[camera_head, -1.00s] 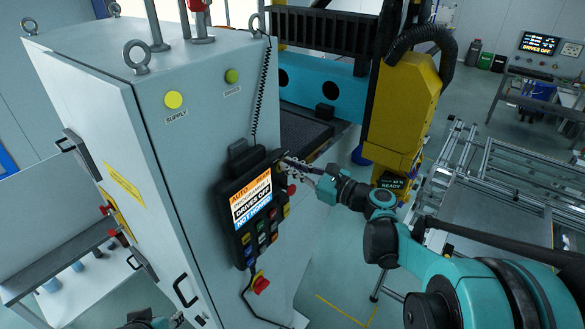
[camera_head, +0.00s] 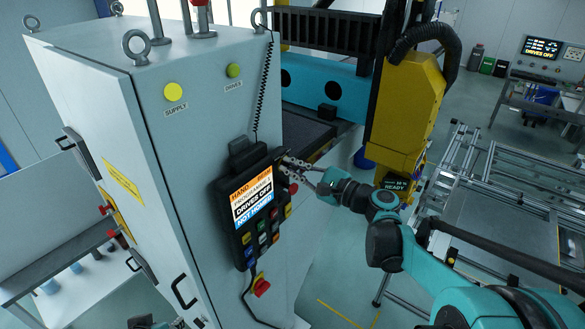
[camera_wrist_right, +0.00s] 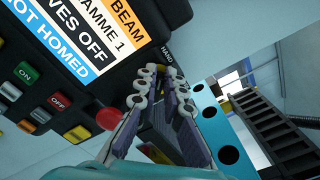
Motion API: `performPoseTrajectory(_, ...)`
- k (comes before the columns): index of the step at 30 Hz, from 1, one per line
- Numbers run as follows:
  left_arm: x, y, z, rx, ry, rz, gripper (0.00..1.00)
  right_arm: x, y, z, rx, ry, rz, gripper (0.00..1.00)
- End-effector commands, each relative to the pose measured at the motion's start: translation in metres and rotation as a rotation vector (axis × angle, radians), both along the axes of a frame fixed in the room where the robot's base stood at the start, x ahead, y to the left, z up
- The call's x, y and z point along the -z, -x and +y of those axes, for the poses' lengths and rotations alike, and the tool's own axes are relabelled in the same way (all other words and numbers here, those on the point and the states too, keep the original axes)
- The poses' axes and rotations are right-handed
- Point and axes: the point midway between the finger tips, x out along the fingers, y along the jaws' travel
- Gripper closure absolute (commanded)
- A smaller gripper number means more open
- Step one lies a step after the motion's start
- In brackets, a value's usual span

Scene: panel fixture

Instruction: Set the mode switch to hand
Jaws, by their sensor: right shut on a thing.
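The control pendant (camera_head: 236,211) hangs on the side of the grey cabinet. Its screen (camera_head: 252,200) shows HAND on the orange top line, with DRIVES OFF and NOT HOMED below. My right gripper (camera_head: 287,166) is at the pendant's upper right edge. In the right wrist view the right gripper (camera_wrist_right: 157,72) has its fingers close together beside a printed HAND label (camera_wrist_right: 168,50). It is shut on the mode switch, which the fingers hide.
Pendant buttons sit below the screen, and a red knob (camera_wrist_right: 108,118) is close to the fingers. A red switch (camera_head: 261,286) is lower on the cabinet. A yellow machine head (camera_head: 404,110) stands behind my right arm. A metal frame table (camera_head: 500,215) is at right.

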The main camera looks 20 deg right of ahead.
Motion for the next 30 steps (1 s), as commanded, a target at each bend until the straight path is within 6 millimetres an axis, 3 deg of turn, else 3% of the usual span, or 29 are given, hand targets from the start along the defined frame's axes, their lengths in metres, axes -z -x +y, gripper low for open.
performPoseTrajectory(13,0.0,0.0,0.0,0.0,0.0,0.0,0.6,-0.001,0.0,0.0,0.0,0.007,-0.007,1.0)
performPoseTrajectory(15,0.0,0.0,0.0,0.0,0.0,0.0,0.6,-0.001,0.0,0.0,0.0,0.007,-0.007,0.76)
performPoseTrajectory(16,0.0,0.0,0.0,0.0,0.0,0.0,0.6,-0.001,0.0,0.0,0.0,0.007,-0.007,0.71)
performPoseTrajectory(26,0.0,0.0,0.0,0.0,0.0,0.0,0.6,0.0,0.001,-0.001,0.001,0.007,-0.007,0.71)
performPoseTrajectory(30,0.0,0.0,0.0,0.0,0.0,0.0,0.6,0.0,0.012,-0.011,0.004,0.007,-0.007,0.71)
